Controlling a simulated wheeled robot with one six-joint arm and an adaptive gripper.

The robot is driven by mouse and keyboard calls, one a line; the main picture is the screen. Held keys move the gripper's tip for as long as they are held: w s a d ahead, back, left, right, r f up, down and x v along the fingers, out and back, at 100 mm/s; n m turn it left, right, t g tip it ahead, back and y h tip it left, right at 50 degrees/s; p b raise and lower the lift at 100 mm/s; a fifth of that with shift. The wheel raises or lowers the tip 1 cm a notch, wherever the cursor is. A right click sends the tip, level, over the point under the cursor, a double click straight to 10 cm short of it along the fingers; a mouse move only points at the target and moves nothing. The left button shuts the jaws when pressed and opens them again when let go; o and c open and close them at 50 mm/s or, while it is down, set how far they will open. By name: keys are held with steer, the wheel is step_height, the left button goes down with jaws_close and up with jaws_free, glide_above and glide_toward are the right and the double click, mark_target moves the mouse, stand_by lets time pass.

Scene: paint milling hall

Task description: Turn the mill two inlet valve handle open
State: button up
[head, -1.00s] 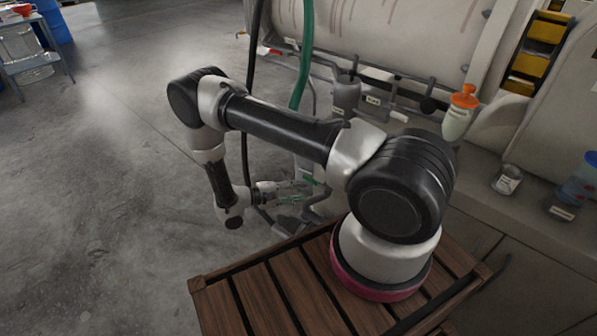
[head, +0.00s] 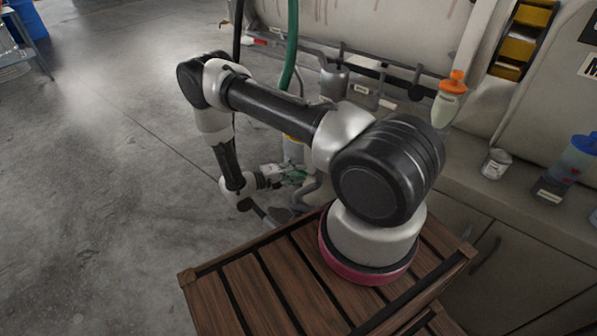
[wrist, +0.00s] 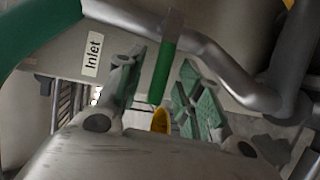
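In the wrist view a valve handle with a green grip (wrist: 164,72) hangs down from a grey pipe. A label reading "Inlet" (wrist: 92,55) is on the pale surface to its left. My gripper (wrist: 160,95) is open, with one finger left of the green grip and the other, with a green pad, right of it. I see gaps on both sides of the grip; whether it lies fully between the fingertips in depth I cannot tell. In the head view my gripper (head: 292,176) is low beside the pipes, and the handle cannot be made out there.
A green hose (head: 291,45) hangs by the mill's tank (head: 380,30), and grey pipes surround the gripper. A bottle with an orange cap (head: 450,98), a can (head: 496,164) and a blue container (head: 569,165) stand on the ledge at right.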

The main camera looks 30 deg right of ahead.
steer(key=shift+d, duration=0.35)
jaws_close()
